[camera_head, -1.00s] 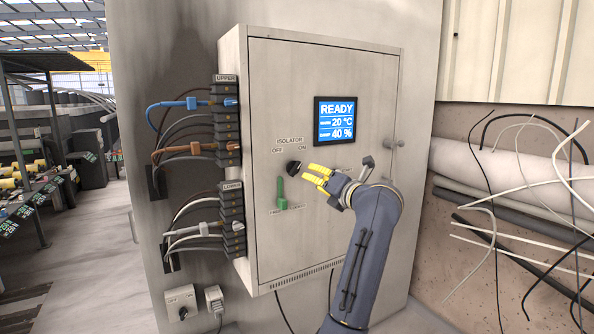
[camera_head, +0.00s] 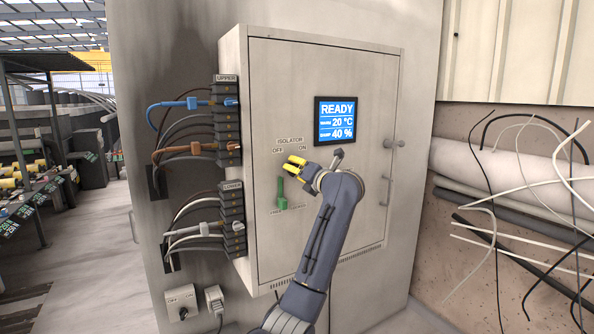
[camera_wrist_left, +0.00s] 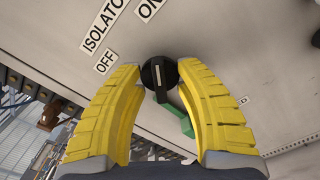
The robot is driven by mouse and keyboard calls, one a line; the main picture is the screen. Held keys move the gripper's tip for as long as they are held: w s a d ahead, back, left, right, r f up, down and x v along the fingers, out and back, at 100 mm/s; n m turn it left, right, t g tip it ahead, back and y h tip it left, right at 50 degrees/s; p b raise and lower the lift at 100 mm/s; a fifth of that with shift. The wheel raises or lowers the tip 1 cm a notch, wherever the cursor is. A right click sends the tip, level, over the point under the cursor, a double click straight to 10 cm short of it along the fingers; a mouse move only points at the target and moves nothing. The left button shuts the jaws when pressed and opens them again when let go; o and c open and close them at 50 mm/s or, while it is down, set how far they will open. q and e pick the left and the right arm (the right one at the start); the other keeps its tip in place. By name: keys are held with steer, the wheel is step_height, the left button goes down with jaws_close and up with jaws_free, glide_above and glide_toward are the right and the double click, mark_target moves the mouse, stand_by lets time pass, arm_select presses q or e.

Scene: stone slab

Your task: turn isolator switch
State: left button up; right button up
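The isolator switch is a round black knob (camera_wrist_left: 160,73) with a pale line on its face, seen in the left wrist view. It sits by the OFF (camera_wrist_left: 106,61) and ON labels on the cabinet door. In the head view the gripper hides it. My left gripper (camera_head: 290,165) has its yellow fingers at the knob. In the left wrist view my left gripper (camera_wrist_left: 160,70) is open, with one fingertip on each side of the knob and very close to its rim. Whether they touch it I cannot tell. My right gripper is in neither view.
A green handle (camera_head: 281,196) sits on the door just below the knob. A blue screen (camera_head: 338,121) reading READY is above right. Cable blocks (camera_head: 227,120) line the cabinet's left side, and loose wires (camera_head: 490,190) hang at the right.

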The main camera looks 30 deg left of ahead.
arm_select(q)
jaws_close()
stand_by(0.3)
stand_by(0.3)
steer(key=n, duration=0.7)
steer(key=shift+n, duration=0.3)
steer(key=n, duration=0.4)
steer(key=shift+s, duration=0.1)
steer(key=shift+n, duration=2.1)
